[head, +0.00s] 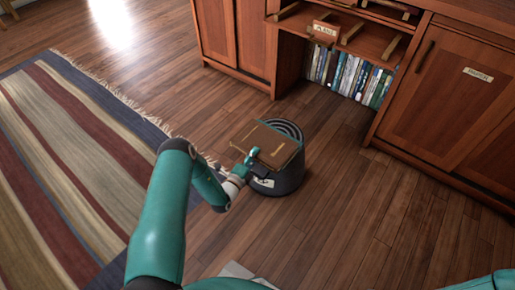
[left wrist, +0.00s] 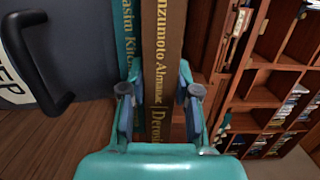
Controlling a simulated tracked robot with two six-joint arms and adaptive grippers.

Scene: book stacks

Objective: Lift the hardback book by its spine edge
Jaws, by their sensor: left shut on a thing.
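A brown hardback book (head: 268,142) is at the top of a dark round container in the head view, its gold lettering facing up. My left gripper (head: 254,162) meets its near edge. In the left wrist view, the brown spine (left wrist: 167,45) with gold lettering runs between the two fingers of my left gripper (left wrist: 158,105), which is shut on the book. A teal book (left wrist: 129,38) lies against the brown one, partly behind one finger. Whether that finger also touches the teal book is unclear. My right gripper is out of view.
The dark container (head: 282,182) has a ringed top and a pale label; its handle (left wrist: 62,100) shows in the left wrist view. A wooden cabinet with a row of books (head: 350,75) stands behind. A striped rug (head: 75,150) lies left. The floor at right is clear.

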